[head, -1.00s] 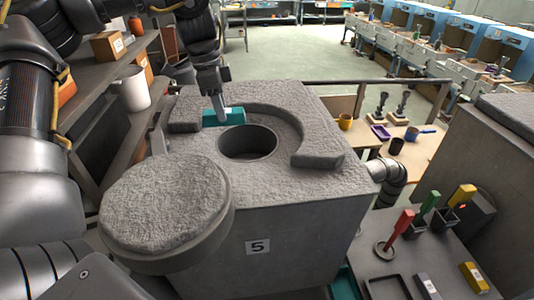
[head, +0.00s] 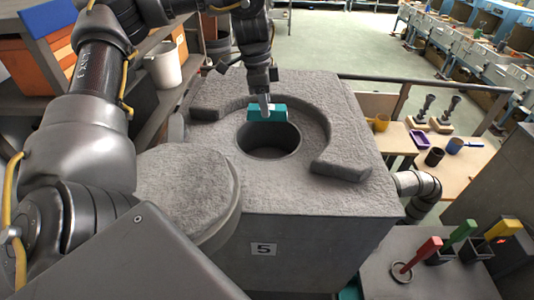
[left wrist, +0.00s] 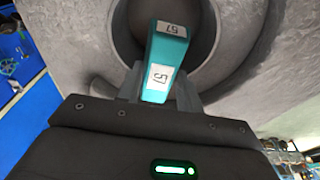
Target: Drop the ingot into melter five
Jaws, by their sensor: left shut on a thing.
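The melter (head: 330,200) is a grey block with a "5" label on its front and a round dark opening (head: 270,142) in its top. My left gripper (head: 266,106) is shut on a teal ingot (head: 280,113) at the far edge of the opening. In the left wrist view the ingot (left wrist: 163,60) carries "57" labels and overlaps the opening (left wrist: 205,30). Whether it touches the rim I cannot tell. The round stone lid (head: 185,185) is swung aside to the left of the opening. My right gripper is not in view.
A raised curved rim (head: 325,130) partly surrounds the opening. A shelf with a white bucket (head: 163,66) stands left. At the right, a grey table (head: 420,262) holds red, green and yellow-handled tools. A wooden table with cups stands behind it.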

